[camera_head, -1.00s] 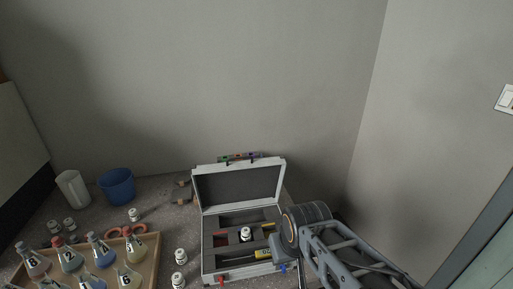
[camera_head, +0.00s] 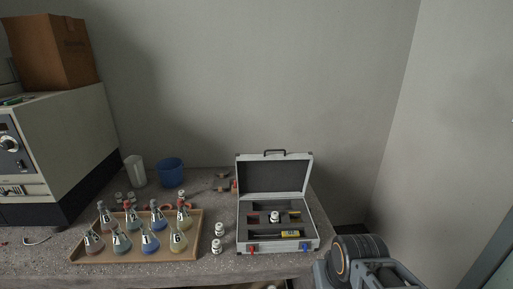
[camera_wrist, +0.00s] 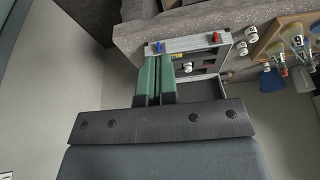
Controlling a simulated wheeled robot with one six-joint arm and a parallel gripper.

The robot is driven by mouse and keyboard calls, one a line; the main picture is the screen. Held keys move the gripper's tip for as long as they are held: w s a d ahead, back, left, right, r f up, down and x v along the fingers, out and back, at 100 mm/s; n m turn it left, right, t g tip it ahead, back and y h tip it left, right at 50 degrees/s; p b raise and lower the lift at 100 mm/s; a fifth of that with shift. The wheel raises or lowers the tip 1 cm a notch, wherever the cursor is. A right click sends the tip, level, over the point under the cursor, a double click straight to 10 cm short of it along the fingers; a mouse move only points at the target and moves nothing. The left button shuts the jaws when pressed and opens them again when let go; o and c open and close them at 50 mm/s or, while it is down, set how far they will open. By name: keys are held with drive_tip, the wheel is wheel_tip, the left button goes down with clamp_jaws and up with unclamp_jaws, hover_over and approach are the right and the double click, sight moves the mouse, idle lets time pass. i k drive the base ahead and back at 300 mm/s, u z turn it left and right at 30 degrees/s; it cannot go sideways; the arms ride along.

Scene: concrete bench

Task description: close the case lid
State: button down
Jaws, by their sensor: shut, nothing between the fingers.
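The silver case (camera_head: 280,248) stands open on the bench, its dark-lined lid (camera_head: 275,178) raised roughly upright at the back. A red latch (camera_head: 251,250) and a blue latch (camera_head: 306,247) are on its front. A small bottle (camera_head: 274,217) and a yellow-labelled item (camera_head: 290,234) lie inside in dark foam. In the wrist view, my gripper's green fingers (camera_wrist: 158,62) are shut together, empty, and overlap the blue-latch side of the case (camera_wrist: 190,43). I cannot tell whether they touch it. The gripper is outside the head view; my arm shows at the lower right there.
A wooden tray (camera_head: 78,256) of several labelled flasks stands left of the case, with small white bottles (camera_head: 217,245) between. A blue cup (camera_head: 170,172) and a white cup (camera_head: 134,171) stand behind. A large instrument is at far left. Walls close off the back and right.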

sight(284, 174)
drive_tip(key=u, duration=0.2)
drive_tip(key=i, duration=1)
drive_tip(key=z, duration=0.05)
